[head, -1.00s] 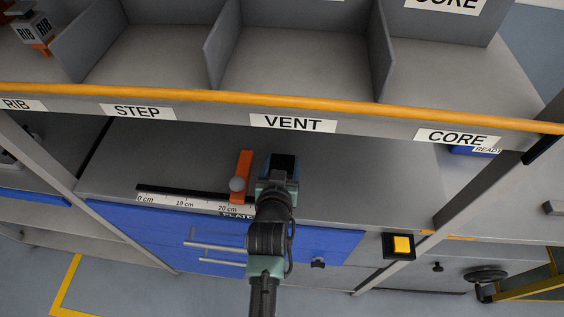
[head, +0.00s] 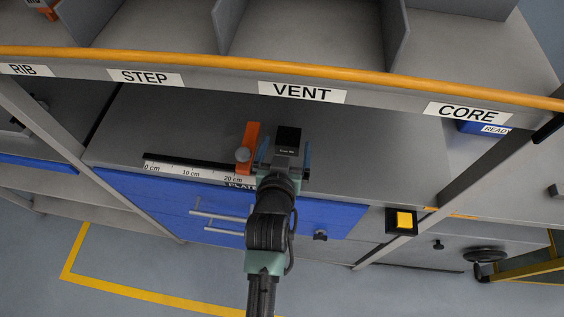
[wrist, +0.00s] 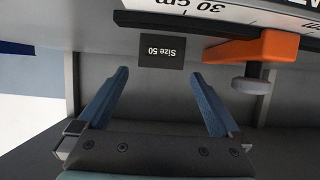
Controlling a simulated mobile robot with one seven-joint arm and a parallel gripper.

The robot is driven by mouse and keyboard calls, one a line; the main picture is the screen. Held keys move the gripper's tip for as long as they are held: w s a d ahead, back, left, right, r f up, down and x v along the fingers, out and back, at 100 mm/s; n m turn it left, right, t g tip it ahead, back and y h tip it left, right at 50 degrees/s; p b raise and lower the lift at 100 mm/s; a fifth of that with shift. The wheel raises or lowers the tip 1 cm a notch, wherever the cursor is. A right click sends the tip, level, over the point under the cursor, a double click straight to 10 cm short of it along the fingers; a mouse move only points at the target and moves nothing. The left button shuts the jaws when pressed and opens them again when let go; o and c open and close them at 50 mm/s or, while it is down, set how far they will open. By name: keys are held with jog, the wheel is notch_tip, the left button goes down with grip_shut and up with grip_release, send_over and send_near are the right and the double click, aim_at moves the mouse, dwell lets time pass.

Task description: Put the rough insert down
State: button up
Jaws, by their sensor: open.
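The insert shows as a small dark block marked Size 50 (wrist: 161,52) in the wrist view. In the head view its black top (head: 288,138) sits at my gripper's end, over the grey bench. My gripper (head: 285,158) is open, with one blue finger on each side of the block and gaps between. In the wrist view the open fingers (wrist: 158,73) have the block just beyond their tips, apart from both. The block's underside is hidden, so its contact with the bench cannot be seen directly.
An orange stop (head: 249,147) with a grey knob stands close left of my gripper, on a centimetre ruler (head: 190,171). The shelf edge with the VENT label (head: 302,92) runs above and behind. A yellow button (head: 403,220) is at front right. The bench (head: 380,165) to the right is clear.

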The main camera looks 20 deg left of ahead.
jog(key=v, duration=0.7)
jog(key=shift+s+r, duration=0.1)
jog(key=shift+s, duration=0.05)
dwell(0.3)
